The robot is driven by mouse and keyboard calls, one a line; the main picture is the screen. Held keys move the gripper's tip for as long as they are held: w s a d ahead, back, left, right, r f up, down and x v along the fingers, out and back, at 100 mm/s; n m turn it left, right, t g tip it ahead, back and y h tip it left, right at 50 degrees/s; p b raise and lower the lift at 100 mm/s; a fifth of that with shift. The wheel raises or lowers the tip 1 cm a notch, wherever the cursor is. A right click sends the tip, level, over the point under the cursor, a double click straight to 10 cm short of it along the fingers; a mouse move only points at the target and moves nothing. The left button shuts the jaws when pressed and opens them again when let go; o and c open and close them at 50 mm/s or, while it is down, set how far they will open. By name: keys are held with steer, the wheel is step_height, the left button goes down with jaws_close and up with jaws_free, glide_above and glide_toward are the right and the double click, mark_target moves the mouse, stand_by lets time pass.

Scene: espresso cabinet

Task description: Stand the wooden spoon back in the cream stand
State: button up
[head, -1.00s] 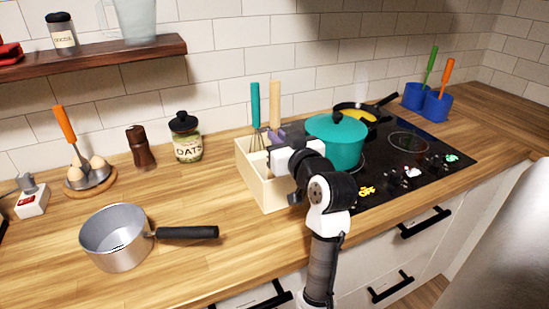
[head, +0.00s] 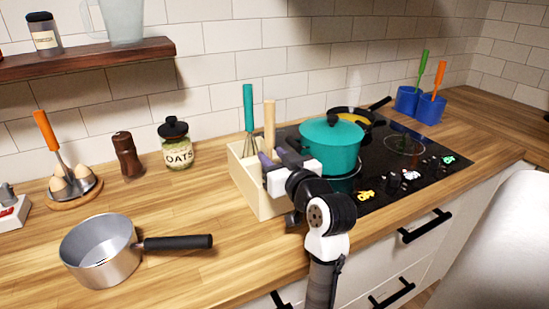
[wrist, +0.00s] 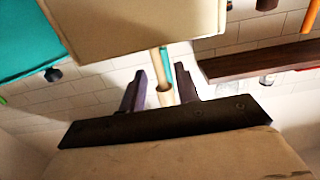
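The cream stand (head: 267,201) is an open box on the counter, left of the hob; it fills the top of the wrist view (wrist: 135,30). The wooden spoon (head: 269,125) is upright in the stand, its pale handle sticking up and its lower part hidden by the wall. A teal-handled whisk (head: 248,108) stands beside it. My gripper (head: 267,159) is at the stand's rim. In the wrist view, its purple fingers (wrist: 160,72) lie either side of the spoon handle (wrist: 163,88), apart, with visible gaps.
A teal pot (head: 331,150) on the black hob (head: 404,144) is close to my gripper's right. The grey saucepan (head: 101,252), oats jar (head: 177,145) and pepper mill (head: 127,155) are left of the stand. Bare counter (head: 210,205) lies between.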

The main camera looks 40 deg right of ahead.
steer(key=shift+r, duration=0.15)
steer(key=shift+s, duration=0.15)
steer(key=b+v, duration=0.3)
steer(key=v, duration=0.8)
steer(key=shift+s, duration=0.35)
steer(key=shift+a, duration=0.1)
